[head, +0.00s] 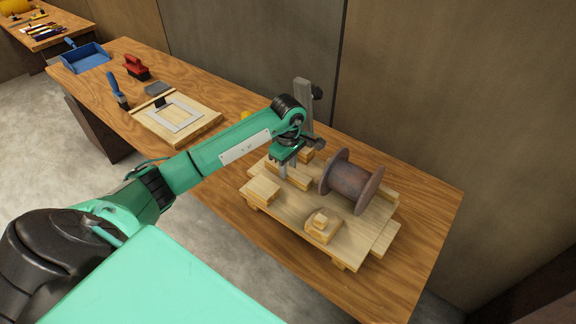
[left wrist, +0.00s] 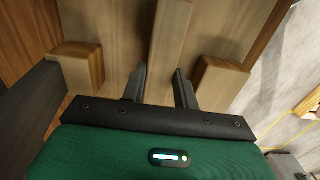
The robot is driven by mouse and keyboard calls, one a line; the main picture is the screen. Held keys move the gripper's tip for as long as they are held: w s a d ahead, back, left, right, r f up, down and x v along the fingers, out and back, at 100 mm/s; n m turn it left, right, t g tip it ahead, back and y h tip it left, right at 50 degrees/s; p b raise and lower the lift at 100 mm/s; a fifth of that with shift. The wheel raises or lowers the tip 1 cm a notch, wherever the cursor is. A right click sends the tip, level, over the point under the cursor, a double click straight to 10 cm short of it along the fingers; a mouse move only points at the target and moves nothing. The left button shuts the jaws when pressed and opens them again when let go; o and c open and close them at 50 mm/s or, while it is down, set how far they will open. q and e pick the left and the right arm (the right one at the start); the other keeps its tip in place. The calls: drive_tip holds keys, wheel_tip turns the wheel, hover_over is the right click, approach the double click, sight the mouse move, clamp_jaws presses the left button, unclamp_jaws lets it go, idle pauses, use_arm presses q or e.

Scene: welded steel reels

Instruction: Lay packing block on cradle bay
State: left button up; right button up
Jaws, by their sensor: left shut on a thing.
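My left gripper (head: 288,170) is over the wooden cradle (head: 290,219), left of the steel reel (head: 352,184). Its fingers are shut on a pale wooden block, which I take to be the packing block (left wrist: 169,45); this long piece runs between the fingertips (left wrist: 159,88) in the left wrist view. In the head view the fingers partly cover it. I cannot tell whether it touches the cradle board. The brown reel lies on its side on the cradle. My right gripper is not in view.
A loose-looking wooden block (head: 263,189) sits at the cradle's left edge, and a small stepped wooden piece (head: 322,226) at its front. A framed board (head: 178,118), red brush (head: 136,67) and blue dustpan (head: 86,57) lie farther left. The bench's front right (head: 400,285) is clear.

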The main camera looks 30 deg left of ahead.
use_arm(q)
drive_tip(key=shift+f+b, duration=0.3)
idle(0.5)
drive_tip(key=shift+f, duration=0.3)
idle(0.4)
drive_tip(key=o, duration=1.1)
